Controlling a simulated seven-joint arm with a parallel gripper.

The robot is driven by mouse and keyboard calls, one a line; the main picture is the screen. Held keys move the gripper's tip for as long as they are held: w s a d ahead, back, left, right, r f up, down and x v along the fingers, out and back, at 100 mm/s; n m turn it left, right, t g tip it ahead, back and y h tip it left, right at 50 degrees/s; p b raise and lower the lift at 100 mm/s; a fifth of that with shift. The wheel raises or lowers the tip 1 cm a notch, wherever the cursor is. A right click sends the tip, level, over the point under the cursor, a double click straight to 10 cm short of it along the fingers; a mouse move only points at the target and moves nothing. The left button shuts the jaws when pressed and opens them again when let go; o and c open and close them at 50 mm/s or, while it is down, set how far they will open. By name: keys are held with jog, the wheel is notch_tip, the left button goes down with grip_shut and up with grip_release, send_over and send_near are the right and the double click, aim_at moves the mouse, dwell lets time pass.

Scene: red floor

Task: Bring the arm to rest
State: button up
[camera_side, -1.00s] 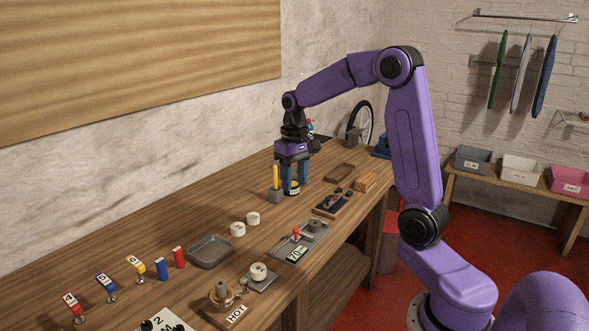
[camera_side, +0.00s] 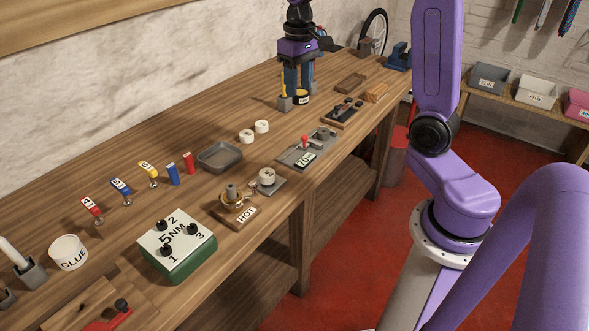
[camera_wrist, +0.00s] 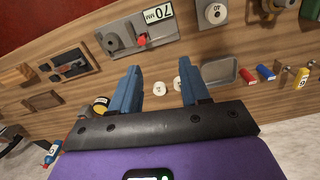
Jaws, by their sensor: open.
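My gripper (camera_side: 298,88) points down over the far part of the wooden bench (camera_side: 215,115), its two blue fingers apart. A black and yellow round pot (camera_side: 301,98) stands close by the fingertips in the side view. In the wrist view my gripper (camera_wrist: 159,75) is open with nothing held between its fingers. There the pot (camera_wrist: 101,104) lies left of the left finger, outside the gap. I cannot tell the exact height of the fingertips above the bench.
A grey block (camera_side: 284,104) holding a yellow stick stands beside the fingers. White rolls (camera_side: 254,132), a grey tray (camera_side: 220,156), a lever plate (camera_side: 308,148) marked 70 and a dark wooden rack (camera_side: 342,112) are around. A green box (camera_side: 178,262) is nearer. Bare wood lies between them.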

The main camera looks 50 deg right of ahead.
jog(key=s+a+f+n, duration=0.2)
jog(key=s+a+n, duration=0.5)
jog(key=s+a, duration=0.55)
jog(key=s+a+f+n, duration=0.2)
jog(key=s+n, duration=0.5)
jog(key=s, duration=0.7)
jog(key=shift+f, duration=0.45)
